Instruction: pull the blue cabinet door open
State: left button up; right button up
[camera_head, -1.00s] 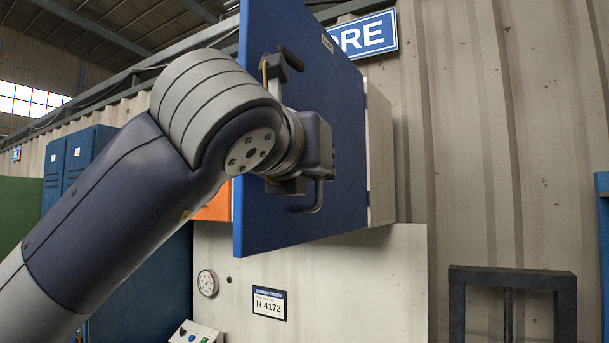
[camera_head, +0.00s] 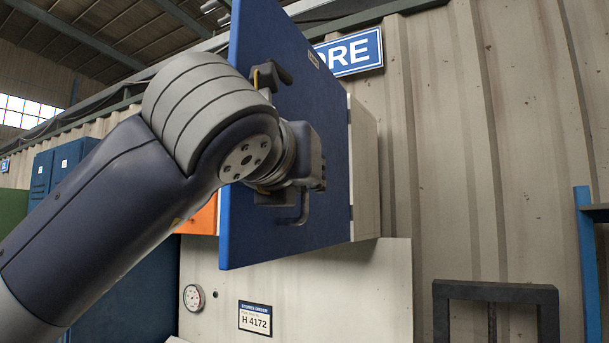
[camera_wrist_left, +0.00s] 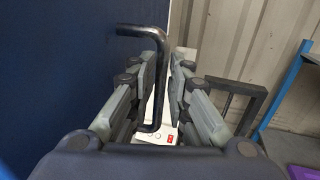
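The blue cabinet door (camera_head: 325,110) stands swung out at an angle from the pale cabinet (camera_head: 364,170), its hinged edge at the right. Its dark bar handle (camera_head: 303,210) shows low beside my left gripper (camera_head: 308,170), whose fingers are hard to make out there. In the left wrist view the handle (camera_wrist_left: 158,105) bends out from the blue door (camera_wrist_left: 60,70) and runs down between the fingers of my left gripper (camera_wrist_left: 166,75). The fingers are apart, with the bar nearer the left one; I cannot tell if they touch. My right gripper is out of view.
A dark frame (camera_head: 495,291) stands at the lower right, with a blue post (camera_head: 587,250) beyond it. Below the door are a gauge (camera_head: 193,298) and an H 4172 label (camera_head: 255,318). Blue lockers (camera_head: 55,165) stand behind my left arm.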

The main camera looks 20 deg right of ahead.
pick_arm(q)
jog(key=v, duration=1.2)
dwell(0.3)
